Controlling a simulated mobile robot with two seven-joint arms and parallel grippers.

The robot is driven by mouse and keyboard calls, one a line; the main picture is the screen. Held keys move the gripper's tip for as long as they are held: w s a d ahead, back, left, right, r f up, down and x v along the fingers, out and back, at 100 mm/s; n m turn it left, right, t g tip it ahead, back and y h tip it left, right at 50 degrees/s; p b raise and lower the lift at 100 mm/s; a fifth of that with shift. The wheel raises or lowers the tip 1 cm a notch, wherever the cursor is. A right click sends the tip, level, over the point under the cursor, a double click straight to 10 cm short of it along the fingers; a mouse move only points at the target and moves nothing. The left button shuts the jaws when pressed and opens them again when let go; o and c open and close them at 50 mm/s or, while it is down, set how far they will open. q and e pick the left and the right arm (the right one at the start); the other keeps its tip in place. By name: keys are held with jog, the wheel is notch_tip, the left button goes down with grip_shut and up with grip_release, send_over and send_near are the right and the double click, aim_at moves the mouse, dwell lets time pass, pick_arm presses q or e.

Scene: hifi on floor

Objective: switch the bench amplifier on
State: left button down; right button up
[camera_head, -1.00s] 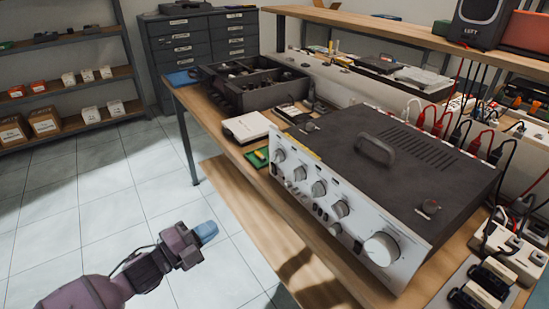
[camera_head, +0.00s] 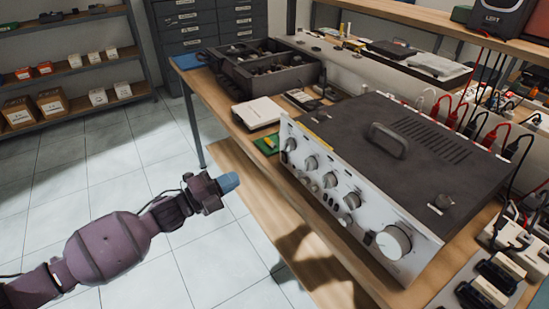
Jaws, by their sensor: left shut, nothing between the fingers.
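The bench amplifier (camera_head: 400,150) sits on the wooden workbench. It has a dark top with a handle and a silver front panel with several knobs, a large one (camera_head: 393,241) at the right end. Small controls sit low on the panel; which of them is the power switch I cannot tell. My left gripper (camera_head: 229,182) is shut and empty, its blue fingertips pointing right toward the panel's left end. It is in front of the bench edge, clearly apart from the amplifier. My right gripper is not in view.
A white box (camera_head: 256,112) and a green board (camera_head: 268,145) lie left of the amplifier. A dark divided tray (camera_head: 262,68) stands behind them. Red and black cables (camera_head: 466,112) rise behind the amplifier. Small switch boxes (camera_head: 492,283) lie at right. The floor at left is free.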

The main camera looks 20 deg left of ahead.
aim_at(282, 153)
pick_arm(q)
jog(key=b+x, duration=0.1)
jog(key=x, duration=1.1)
jog(key=shift+w+d, duration=0.15)
jog(key=shift+w, duration=0.1)
jog(key=shift+r, duration=0.15)
jog(key=shift+w+d+r, duration=0.15)
jog(key=shift+w+r, duration=0.1)
jog(key=shift+s+f, duration=0.15)
